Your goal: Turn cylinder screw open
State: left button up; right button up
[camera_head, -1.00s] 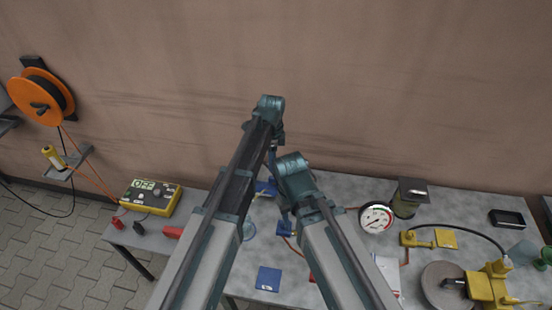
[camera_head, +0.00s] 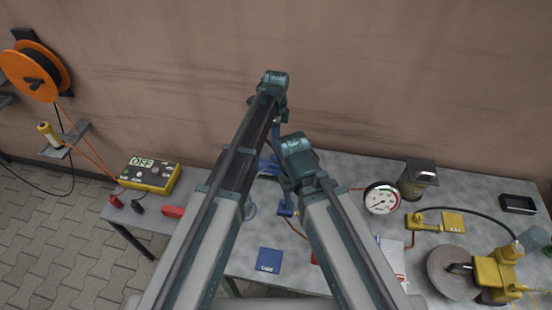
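I cannot make out a cylinder screw for certain. Small blue parts (camera_head: 286,207) show on the table behind my arms, and another blue part (camera_head: 268,166) lies farther back; both are partly covered. My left arm reaches up the middle of the head view, its wrist at the top and its narrow lower end (camera_head: 276,132) hanging down. My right arm stands just right of it, with its lower end (camera_head: 287,188) over the blue parts. The fingers of both grippers are hidden or too small to read.
On the grey table (camera_head: 335,175) are a white dial gauge (camera_head: 382,199), a dark green canister (camera_head: 413,182), yellow pump parts (camera_head: 497,272), a blue block (camera_head: 269,260) and a black tray (camera_head: 518,204). A yellow box (camera_head: 151,175) reads OFF. An orange reel (camera_head: 30,78) hangs at left.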

aim_at(276, 156)
pick_arm(q)
notch_tip(276, 156, down, 9)
jog(key=b, duration=0.8)
jog(key=shift+f, duration=0.1)
jog(key=shift+c, duration=0.2)
grip_shut()
